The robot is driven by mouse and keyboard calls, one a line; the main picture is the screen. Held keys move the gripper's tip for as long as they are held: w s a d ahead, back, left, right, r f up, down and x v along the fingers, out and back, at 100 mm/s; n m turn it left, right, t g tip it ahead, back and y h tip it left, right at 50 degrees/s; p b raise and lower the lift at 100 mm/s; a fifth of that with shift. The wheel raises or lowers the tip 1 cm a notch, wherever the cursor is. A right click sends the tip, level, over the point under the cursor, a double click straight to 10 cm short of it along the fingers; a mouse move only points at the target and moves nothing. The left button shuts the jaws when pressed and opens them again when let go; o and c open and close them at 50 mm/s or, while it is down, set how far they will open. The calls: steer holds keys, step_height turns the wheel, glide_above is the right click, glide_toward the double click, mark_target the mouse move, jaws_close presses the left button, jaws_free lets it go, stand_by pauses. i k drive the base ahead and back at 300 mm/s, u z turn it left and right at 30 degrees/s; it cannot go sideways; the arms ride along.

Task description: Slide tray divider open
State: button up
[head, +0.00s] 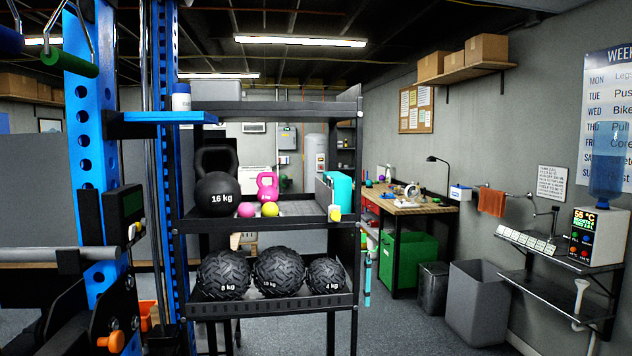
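My gripper is not in view.
The middle shelf holds a 16 kg kettlebell (217,194), a pink kettlebell (267,186), small balls and a turquoise box (339,193). Textured balls (279,272) sit below. A blue upright (92,150) stands left. Carpet between rack and bins is clear.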

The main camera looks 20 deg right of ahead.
mark_target(324, 192)
steer(key=z, duration=0.55)
steer(key=i, duration=0.55)
steer(key=z, duration=0.65)
steer(key=i, duration=0.6)
steer(key=u, duration=0.2)
